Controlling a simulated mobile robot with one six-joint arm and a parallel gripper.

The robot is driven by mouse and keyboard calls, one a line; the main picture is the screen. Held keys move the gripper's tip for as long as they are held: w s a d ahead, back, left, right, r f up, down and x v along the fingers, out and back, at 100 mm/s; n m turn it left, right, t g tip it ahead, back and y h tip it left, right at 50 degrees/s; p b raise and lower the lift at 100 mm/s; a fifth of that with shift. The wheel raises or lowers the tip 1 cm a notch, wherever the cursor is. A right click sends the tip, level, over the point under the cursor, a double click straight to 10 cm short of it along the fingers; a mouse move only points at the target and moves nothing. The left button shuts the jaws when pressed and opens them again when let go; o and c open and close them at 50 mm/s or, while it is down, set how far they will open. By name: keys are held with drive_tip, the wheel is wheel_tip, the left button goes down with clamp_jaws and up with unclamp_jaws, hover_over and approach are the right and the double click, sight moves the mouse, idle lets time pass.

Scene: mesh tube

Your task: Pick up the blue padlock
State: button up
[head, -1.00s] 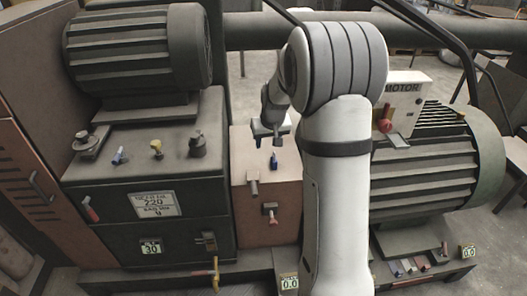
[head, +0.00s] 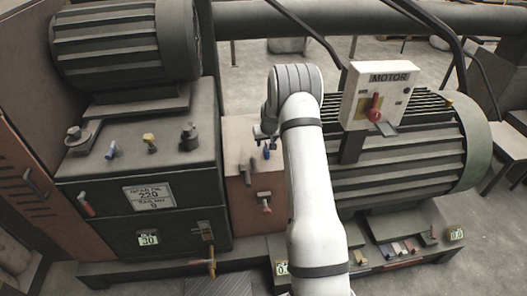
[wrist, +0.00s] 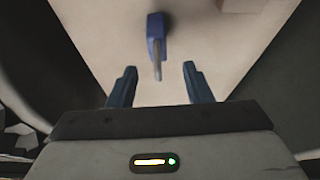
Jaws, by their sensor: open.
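A small blue piece with a thin grey rod (wrist: 155,35) stands on a pale pinkish surface in the wrist view. I cannot tell for sure whether it is the padlock. In the head view a small blue piece (head: 266,153) shows on the pinkish box, just below my gripper (head: 266,134). In the wrist view my gripper (wrist: 159,68) is open with nothing held. The rod's end lies between the fingertips in the picture, and the blue part is beyond them. The gap in depth is unclear.
The pinkish box (head: 238,192) stands between a dark cabinet (head: 85,195) with knobs on top and a ribbed green motor (head: 410,160). A MOTOR switch box (head: 378,95) stands to the right of my arm. Small coloured pieces (head: 398,248) lie on the front ledge.

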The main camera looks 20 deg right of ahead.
drive_tip(key=shift+x, duration=1.45)
drive_tip(key=shift+d, duration=0.1)
clamp_jaws()
